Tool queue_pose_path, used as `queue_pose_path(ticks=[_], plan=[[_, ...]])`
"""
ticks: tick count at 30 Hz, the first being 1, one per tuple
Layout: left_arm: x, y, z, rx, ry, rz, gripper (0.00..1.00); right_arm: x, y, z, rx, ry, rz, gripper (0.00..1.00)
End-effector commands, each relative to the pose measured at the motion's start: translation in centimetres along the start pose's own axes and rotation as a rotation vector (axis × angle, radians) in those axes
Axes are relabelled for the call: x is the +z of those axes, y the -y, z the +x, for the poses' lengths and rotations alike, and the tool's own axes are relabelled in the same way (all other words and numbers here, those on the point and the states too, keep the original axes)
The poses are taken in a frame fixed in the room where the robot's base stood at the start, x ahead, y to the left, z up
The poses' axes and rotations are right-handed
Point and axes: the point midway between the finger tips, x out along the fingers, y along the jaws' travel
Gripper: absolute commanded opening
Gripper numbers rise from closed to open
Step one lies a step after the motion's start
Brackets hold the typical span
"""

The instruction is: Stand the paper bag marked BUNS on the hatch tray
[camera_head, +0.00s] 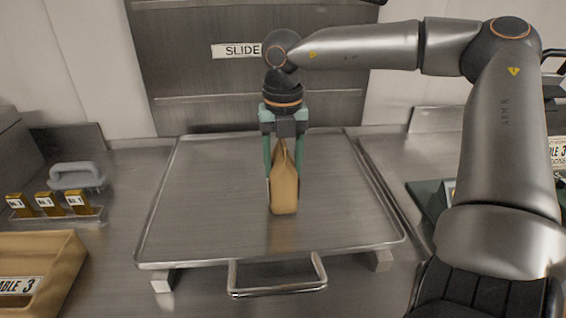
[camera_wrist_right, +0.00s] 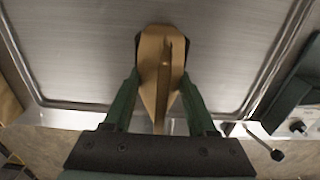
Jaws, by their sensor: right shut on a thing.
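A brown paper bag (camera_head: 284,190) is upright over the middle of the metal hatch tray (camera_head: 210,215). Its narrow side faces the head camera, and no BUNS marking shows. My right gripper (camera_head: 284,172) points straight down with its green fingers on either side of the bag, shut on it. In the right wrist view the bag (camera_wrist_right: 160,75) sits between the fingers (camera_wrist_right: 160,95). The bag's base looks on or very near the tray surface; I cannot tell if it touches. My left gripper is not in view.
A shutter with a SLIDE sign (camera_head: 236,50) is behind the tray. The tray has a front handle (camera_head: 278,291). The tray around the bag is clear.

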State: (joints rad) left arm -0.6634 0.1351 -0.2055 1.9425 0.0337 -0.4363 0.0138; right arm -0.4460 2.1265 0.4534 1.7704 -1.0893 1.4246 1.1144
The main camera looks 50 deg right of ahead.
Motion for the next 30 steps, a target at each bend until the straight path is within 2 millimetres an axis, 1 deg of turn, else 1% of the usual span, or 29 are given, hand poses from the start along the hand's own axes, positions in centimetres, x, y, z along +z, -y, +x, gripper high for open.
queue_pose_path(ticks=[5, 9, 10, 17, 18, 26, 29, 30], plan=[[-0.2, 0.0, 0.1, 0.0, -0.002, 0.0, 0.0, 0.0, 0.0, -0.1, 0.001, 0.002, 0.0, 0.0], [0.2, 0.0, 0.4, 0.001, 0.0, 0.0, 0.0, 0.0, 0.0, 0.4, 0.001, 0.002, 0.0, 0.0], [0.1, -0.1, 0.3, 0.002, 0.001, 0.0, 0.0, 0.0, 0.0, 0.2, 0.001, 0.002, 0.0, 0.59], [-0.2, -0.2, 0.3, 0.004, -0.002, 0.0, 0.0, 0.0, 0.0, 0.2, 0.001, 0.001, 0.0, 0.85], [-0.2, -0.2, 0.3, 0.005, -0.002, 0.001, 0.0, 0.0, 0.0, 0.2, 0.001, 0.001, 0.0, 0.87], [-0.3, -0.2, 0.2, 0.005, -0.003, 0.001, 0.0, 0.0, 0.0, 0.1, 0.001, 0.001, 0.0, 0.87], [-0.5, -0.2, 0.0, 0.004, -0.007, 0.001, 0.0, 0.0, 0.0, -0.6, 0.001, 0.003, 0.0, 0.87], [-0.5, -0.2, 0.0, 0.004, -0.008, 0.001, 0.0, 0.1, -0.1, -1.1, 0.002, 0.006, 0.001, 0.87]])
